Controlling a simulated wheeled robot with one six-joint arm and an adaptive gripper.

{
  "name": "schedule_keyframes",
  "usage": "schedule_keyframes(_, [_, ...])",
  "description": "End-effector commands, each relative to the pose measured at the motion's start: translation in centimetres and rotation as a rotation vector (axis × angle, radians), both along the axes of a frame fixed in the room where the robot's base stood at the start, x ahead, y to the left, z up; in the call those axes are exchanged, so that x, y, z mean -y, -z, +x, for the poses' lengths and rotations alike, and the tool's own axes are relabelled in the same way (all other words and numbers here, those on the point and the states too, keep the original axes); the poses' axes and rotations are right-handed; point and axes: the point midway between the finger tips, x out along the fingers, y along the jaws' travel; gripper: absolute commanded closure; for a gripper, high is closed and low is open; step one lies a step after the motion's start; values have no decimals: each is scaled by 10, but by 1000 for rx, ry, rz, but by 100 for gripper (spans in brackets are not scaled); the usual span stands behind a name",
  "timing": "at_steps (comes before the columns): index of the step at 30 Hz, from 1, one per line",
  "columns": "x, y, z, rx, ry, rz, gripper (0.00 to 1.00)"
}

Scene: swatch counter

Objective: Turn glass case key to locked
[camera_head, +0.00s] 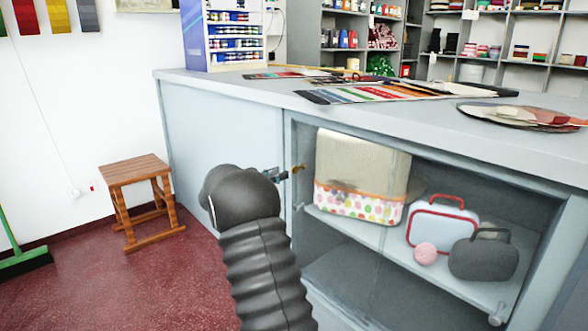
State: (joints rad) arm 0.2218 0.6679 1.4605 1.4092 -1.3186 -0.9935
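The glass case (297,219) is built into the front of the pale grey counter, with its glass front at the right. A small brass-coloured key (298,168) shows at the upper left edge of the case. My gripper (283,175) is just left of the key, at about the same height. Its tip is very close to the key; I cannot tell whether they touch. My dark arm hides most of the gripper, so its opening is not clear. The key's turn angle is too small to read.
Inside the case are a cream case with a dotted band (360,178), a blue-and-red case (441,226), a dark grey bag (484,257) and a pink ball (425,254). Swatches (390,91) lie on the counter top. A wooden stool (136,170) stands left on red floor.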

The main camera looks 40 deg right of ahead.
Motion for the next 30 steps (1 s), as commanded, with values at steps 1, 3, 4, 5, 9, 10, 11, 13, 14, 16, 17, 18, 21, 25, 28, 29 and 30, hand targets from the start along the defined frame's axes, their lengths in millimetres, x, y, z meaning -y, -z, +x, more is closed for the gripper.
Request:
schedule_keyframes(1, [11,0,0,2,2,0,68])
schedule_keyframes(3, [24,0,1,1,3,0,68])
schedule_keyframes(4, [30,0,2,1,2,0,68])
schedule_keyframes(5, [34,0,2,1,1,0,68])
schedule_keyframes(9, [55,-1,4,1,0,0,68])
schedule_keyframes(10, [58,0,5,1,0,0,68])
schedule_keyframes(11, [61,0,5,0,0,1,68])
schedule_keyframes(13, [67,0,5,0,1,1,68])
schedule_keyframes(14, [69,0,5,1,0,0,68])
schedule_keyframes(16, [72,0,6,1,-1,0,68])
schedule_keyframes(17, [73,0,6,1,-1,0,68])
schedule_keyframes(18, [74,0,6,1,-2,0,68])
schedule_keyframes(21, [74,0,6,1,-2,0,68])
schedule_keyframes(25, [74,0,6,1,-2,0,68])
schedule_keyframes(28, [74,0,6,1,-2,0,88])
schedule_keyframes(29, [74,0,6,1,-2,0,96])
schedule_keyframes(30, [74,0,6,1,-2,0,100])
